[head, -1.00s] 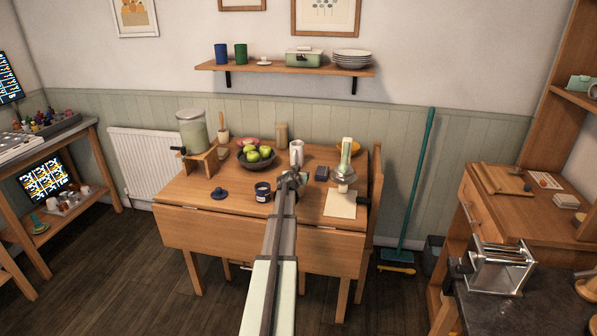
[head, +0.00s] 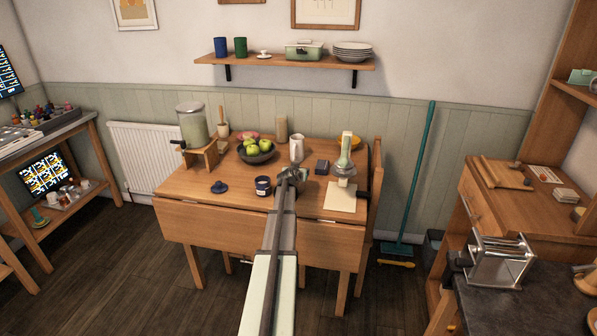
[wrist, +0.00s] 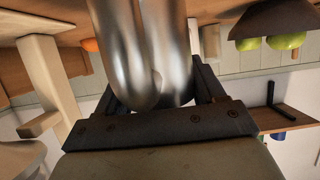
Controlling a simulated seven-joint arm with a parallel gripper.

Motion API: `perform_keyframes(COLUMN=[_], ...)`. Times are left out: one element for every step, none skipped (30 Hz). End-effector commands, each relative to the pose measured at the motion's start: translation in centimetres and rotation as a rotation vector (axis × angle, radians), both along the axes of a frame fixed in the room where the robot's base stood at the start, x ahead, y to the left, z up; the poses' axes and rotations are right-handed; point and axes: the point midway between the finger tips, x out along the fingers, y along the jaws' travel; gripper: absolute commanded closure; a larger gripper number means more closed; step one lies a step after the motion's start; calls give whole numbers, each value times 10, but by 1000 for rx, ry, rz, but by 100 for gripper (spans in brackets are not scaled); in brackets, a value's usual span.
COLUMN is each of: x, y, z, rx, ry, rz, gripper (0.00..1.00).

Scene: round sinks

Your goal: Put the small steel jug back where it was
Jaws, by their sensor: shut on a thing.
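In the wrist view, the small steel jug (wrist: 150,50) fills the middle, shiny and rounded, between the two dark fingers of my gripper (wrist: 160,92). My gripper is shut on it. In the head view, my gripper (head: 289,175) is over the front middle of the wooden table (head: 215,207). My arm and gripper hide most of the jug there; a small grey part shows at the gripper's end. I cannot tell whether the jug touches the table.
A white mug (head: 297,149) stands behind my gripper and a dark blue jar (head: 263,186) to its left. A dark box (head: 322,167) and a pale-handled device (head: 345,160) stand to the right. A fruit bowl (head: 257,156) is at back left. A pale sheet (head: 341,197) lies at front right.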

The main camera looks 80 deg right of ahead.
Motion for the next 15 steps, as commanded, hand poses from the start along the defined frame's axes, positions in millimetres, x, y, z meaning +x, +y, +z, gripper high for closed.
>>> perform_keyframes(x=[0,0,0,0,0,0,0,0,0,0,0,0,0,0,0], y=[0,0,0,0,0,0,0,0,0,0,0,0,0,0,0], z=[0,-1,-2,-2,-3,-3,-4,-4,-5,-5,-6,-6,-7,-7,-8], rx=[-1,-1,-1,-1,-1,-1,-1,-1,-1,-1,-1,-1,-1,-1,-1], ry=[0,0,0,0,0,1,1,1,1,1,1,1,1,1,1], rz=[0,0,0,0,0,0,0,0,0,0,0,0,0,0,0], gripper=[85,85,85,85,85,85,85,85,85,85,85,85,85,85,85])
